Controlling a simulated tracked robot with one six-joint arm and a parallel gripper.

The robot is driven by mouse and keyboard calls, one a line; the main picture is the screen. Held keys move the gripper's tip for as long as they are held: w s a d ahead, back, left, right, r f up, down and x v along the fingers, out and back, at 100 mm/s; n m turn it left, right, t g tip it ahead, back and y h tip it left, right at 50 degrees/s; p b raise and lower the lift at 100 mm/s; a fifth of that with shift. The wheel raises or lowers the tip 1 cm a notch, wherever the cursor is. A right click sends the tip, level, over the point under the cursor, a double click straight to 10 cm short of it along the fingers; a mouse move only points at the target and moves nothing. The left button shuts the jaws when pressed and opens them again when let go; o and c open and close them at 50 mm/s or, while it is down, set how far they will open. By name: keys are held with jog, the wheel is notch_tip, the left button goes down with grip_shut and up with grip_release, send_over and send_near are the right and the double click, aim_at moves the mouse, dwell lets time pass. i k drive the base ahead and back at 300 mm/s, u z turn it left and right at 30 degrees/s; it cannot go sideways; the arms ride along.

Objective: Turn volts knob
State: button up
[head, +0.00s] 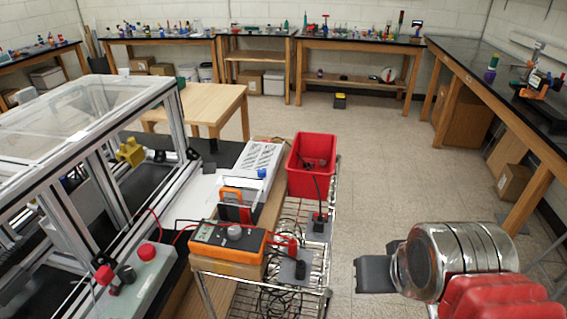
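An orange multimeter (227,243) lies on a box on the wire cart in the head view, with a round grey knob (234,232) on its face and a small display at its left. A pale box (139,279) at the lower left carries a red knob (146,251) and red and black plugs. No label reading volts is legible. My gripper (375,273) shows at the lower right, its dark grey end pointing left, to the right of the multimeter and apart from it. Its finger gap cannot be made out.
A red bin (312,165) stands on the wire cart (300,285) behind the multimeter, with cables around it. The extrusion frame (95,150) with clear panels fills the left. A black-topped bench (500,90) runs along the right. The floor between is clear.

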aim_at(261, 172)
jog(key=z, duration=0.2)
jog(key=k, duration=0.9)
jog(key=u, duration=0.55)
jog(key=i, duration=1)
jog(key=u, duration=0.05)
